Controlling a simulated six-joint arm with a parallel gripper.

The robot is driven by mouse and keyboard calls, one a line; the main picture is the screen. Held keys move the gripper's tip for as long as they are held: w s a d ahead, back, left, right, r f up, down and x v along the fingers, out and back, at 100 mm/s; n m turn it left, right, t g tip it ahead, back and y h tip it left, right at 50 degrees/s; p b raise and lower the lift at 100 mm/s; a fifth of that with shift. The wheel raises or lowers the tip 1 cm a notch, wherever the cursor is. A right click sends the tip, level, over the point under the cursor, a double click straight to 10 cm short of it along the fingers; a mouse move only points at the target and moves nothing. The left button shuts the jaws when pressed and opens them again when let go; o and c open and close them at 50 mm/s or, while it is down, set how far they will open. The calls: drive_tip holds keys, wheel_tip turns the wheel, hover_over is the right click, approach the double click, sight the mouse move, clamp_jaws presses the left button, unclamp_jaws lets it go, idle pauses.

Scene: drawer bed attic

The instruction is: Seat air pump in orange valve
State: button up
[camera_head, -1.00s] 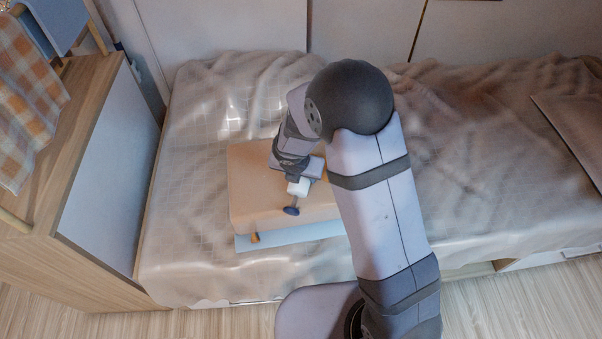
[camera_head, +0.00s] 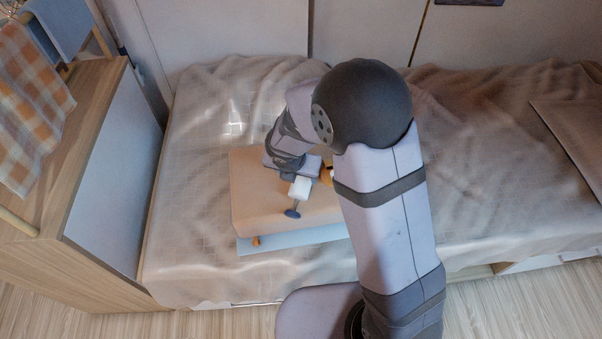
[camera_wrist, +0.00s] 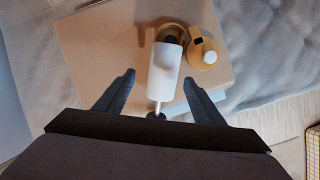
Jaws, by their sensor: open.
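The air pump is a white cylinder with a thin rod and a dark blue handle; it shows in the head view (camera_head: 299,188) and in the wrist view (camera_wrist: 164,72). Its dark far end overlaps a round orange valve (camera_wrist: 188,35) in the wrist view; whether it is fully seated I cannot tell. My gripper (camera_wrist: 159,78) is open, one finger on each side of the pump with gaps visible, so it is not clamped. The head view shows my gripper's end (camera_head: 287,177) just behind the pump, with its fingers hidden.
A second orange part with a white round knob (camera_wrist: 208,57) is right of the valve. A peach-coloured block (camera_head: 255,200) lies on a light blue sheet (camera_head: 292,240) on the bed. A wooden cabinet (camera_head: 115,150) stands left. The bed's right side (camera_head: 490,200) is mostly clear.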

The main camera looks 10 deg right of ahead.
drive_tip(key=shift+v, duration=1.05)
drive_tip(key=shift+s+d+r+m, duration=0.15)
drive_tip(key=shift+d+m, duration=0.25)
drive_tip(key=shift+m, duration=0.2)
drive_tip(key=s+d+r+m+g, duration=0.1)
drive_tip(key=s+d+m, duration=0.2)
drive_tip(key=s+m, duration=0.3)
drive_tip(key=s+d+r+m+g+y, duration=0.1)
drive_tip(key=s+m, duration=0.5)
drive_tip(key=m, duration=0.8)
drive_tip(key=s+d+r+m+g, duration=0.2)
drive_tip(key=s+d+m, duration=0.4)
drive_tip(key=m, duration=0.4)
drive_tip(key=shift+s+r+m, duration=0.3)
drive_tip(key=shift+s+r, duration=0.15)
drive_tip(key=shift+r, duration=0.25)
drive_tip(key=shift+r, duration=0.1)
wheel_tip(320, 180, up, 6)
drive_tip(key=p, duration=0.6)
drive_tip(key=shift+p, duration=0.35)
drive_tip(key=shift+o, duration=0.3)
